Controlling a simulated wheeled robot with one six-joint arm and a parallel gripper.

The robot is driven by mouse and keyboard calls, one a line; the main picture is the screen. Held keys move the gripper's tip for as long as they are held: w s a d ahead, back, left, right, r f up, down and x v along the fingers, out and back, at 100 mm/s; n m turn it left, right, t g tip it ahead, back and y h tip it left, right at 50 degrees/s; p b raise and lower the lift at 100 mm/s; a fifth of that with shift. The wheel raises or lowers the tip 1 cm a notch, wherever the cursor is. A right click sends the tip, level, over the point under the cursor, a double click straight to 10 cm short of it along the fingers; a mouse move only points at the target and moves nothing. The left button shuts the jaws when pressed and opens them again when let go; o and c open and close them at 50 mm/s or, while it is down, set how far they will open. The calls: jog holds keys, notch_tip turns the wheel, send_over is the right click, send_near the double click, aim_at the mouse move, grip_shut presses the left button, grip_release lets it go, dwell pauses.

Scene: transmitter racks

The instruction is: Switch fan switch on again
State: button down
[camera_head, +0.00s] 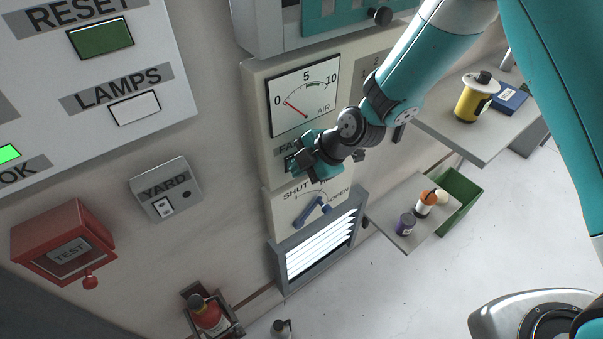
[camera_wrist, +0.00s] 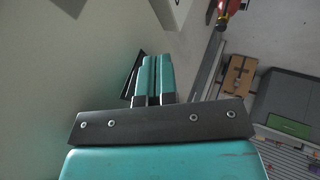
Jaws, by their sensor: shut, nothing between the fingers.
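A panel with a label starting "FA" (camera_head: 289,146) is on the wall below the air gauge. My gripper (camera_head: 298,163) is at this panel, just under the label, and covers the place where the fan switch would be. The switch and its position are hidden. In the wrist view, my gripper's two teal fingers (camera_wrist: 155,78) are together with nothing between them, close to a pale wall surface. A dark flat piece (camera_wrist: 133,76) shows just left of the fingers; I cannot tell what it is. I cannot tell whether the fingers touch anything.
The air gauge (camera_head: 304,94) has its needle near 0. Below my gripper are a blue shut/open lever (camera_head: 312,210) and a louvred vent (camera_head: 320,245). A yard switch box (camera_head: 166,188) is to the left. Shelves (camera_head: 470,130) with containers stand out at right.

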jog(key=shift+r, duration=0.2)
jog(key=shift+r+p, duration=0.3)
jog(key=shift+r, duration=0.45)
jog(key=s+d+r+b, duration=0.5)
jog(key=s+d+r, duration=0.1)
jog(key=d+r, duration=0.1)
jog(key=shift+d, duration=0.75)
jog(key=shift+s, duration=0.1)
jog(key=shift+r, duration=0.1)
